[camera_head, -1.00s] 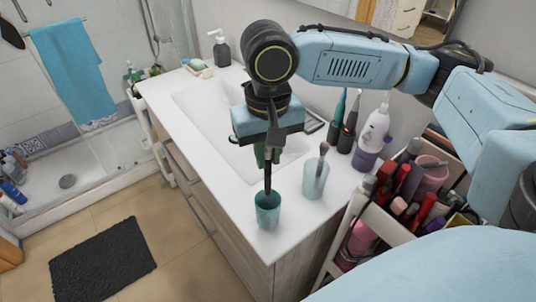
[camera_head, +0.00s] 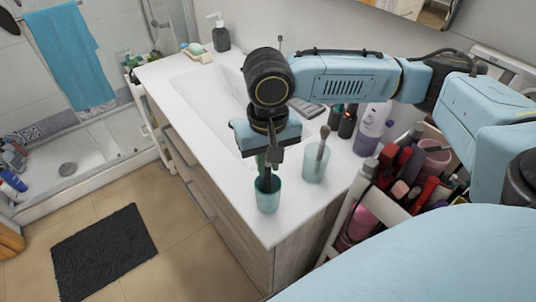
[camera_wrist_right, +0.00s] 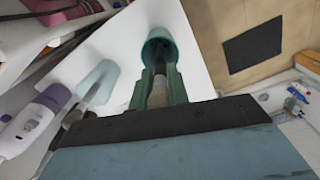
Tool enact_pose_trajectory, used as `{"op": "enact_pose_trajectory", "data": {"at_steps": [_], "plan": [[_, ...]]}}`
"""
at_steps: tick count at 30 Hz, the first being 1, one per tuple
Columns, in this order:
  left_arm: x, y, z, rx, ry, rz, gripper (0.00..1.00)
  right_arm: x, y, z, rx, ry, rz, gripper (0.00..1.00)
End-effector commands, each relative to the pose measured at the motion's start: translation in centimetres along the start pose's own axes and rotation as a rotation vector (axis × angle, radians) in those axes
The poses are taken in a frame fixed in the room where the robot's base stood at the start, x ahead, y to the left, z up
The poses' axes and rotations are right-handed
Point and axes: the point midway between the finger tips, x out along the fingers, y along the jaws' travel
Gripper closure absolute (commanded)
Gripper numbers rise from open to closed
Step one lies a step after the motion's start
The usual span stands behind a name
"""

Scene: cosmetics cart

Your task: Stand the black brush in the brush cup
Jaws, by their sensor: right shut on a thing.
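My right gripper (camera_head: 268,172) points down above the teal cup (camera_head: 267,199), which stands near the front corner of the white counter. It is shut on the black brush (camera_head: 267,184), whose lower part reaches inside the cup's rim. In the right wrist view the green fingers of my right gripper (camera_wrist_right: 158,84) hold the brush (camera_wrist_right: 158,93) with the cup's mouth (camera_wrist_right: 160,50) just beyond. Whether the brush touches the cup's bottom is hidden. My left gripper is out of view.
A pale translucent cup (camera_head: 315,168) with another brush (camera_head: 321,147) stands close to the right. A white and purple bottle (camera_head: 370,130) is behind it. A cart full of cosmetics (camera_head: 405,175) is at the right. The sink (camera_head: 205,97) lies to the left.

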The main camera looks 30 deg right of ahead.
Motion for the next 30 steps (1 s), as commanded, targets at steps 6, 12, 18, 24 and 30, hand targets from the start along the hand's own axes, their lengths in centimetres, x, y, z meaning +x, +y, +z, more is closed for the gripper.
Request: {"op": "enact_pose_trajectory", "data": {"at_steps": [6, 12, 18, 24, 30], "plan": [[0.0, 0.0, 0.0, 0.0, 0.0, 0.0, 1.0, 0.1, 0.0, 0.0, 0.0, 0.0, 0.0, 1.0], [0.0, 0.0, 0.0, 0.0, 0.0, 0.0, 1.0, 0.1, 0.0, 0.0, 0.0, 0.0, 0.0, 0.65], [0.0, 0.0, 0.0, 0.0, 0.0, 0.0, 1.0, 0.1, 0.0, 0.0, 0.0, 0.0, 0.0, 0.58], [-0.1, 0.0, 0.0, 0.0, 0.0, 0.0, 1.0, -0.3, 0.0, 0.0, 0.0, 0.001, 0.0, 0.58], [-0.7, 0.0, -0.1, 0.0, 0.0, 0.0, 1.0, -3.6, -0.1, -0.1, 0.0, 0.005, -0.003, 0.58]]}}
